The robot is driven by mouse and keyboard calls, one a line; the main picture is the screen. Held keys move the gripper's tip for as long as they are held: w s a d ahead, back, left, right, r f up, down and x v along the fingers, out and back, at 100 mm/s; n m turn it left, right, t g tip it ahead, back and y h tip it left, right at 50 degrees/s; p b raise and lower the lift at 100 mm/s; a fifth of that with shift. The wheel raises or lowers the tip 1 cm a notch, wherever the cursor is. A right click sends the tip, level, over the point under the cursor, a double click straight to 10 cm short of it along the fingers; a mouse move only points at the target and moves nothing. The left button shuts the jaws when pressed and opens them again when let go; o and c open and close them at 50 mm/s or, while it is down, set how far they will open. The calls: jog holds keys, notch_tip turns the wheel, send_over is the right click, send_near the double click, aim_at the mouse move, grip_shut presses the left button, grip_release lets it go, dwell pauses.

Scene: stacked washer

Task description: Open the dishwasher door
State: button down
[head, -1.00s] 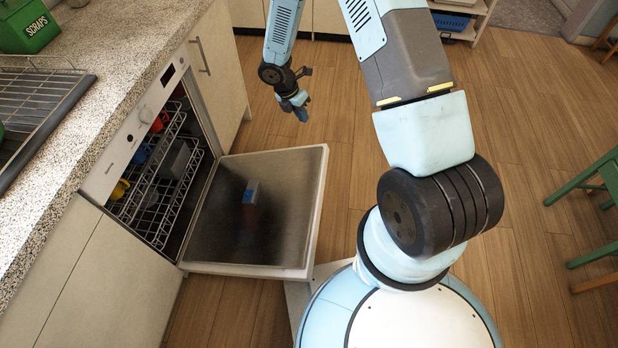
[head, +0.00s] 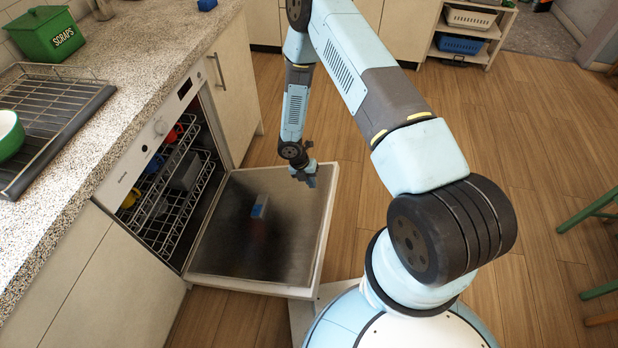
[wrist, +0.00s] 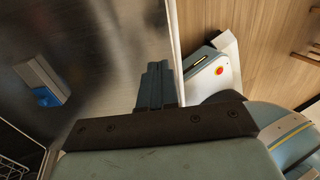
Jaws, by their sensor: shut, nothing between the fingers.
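The dishwasher door (head: 225,240) is folded down and lies open, its metal inner face up. The dishwasher's racks (head: 170,195) hold several coloured dishes. My gripper (head: 310,180) is above the far right corner of the door, shut and empty. In the wrist view my gripper's fingers (wrist: 157,84) are together over the door's edge; I cannot tell whether they touch it.
The counter (head: 130,85) runs along the left, with a drying rack (head: 60,110) and a green scraps bin (head: 48,38). Green chair legs (head: 590,210) stand at the right. An open shelf (head: 465,40) is at the back. Wooden floor is clear between.

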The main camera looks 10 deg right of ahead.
aim_at(321, 199)
jog(key=x, duration=0.8)
jog(key=shift+d+f, duration=0.1)
jog(key=shift+f, duration=0.3)
jog(key=x, duration=0.7)
jog(key=shift+s+d+f, duration=0.1)
jog(key=shift+d+f, duration=0.05)
jog(key=shift+d, duration=0.1)
jog(key=v, duration=0.4)
jog(key=d+v, duration=0.1)
jog(key=v, duration=0.8)
jog(key=shift+s+d+r, duration=0.25)
jog(key=shift+s+r, duration=0.1)
jog(key=shift+r, duration=0.3)
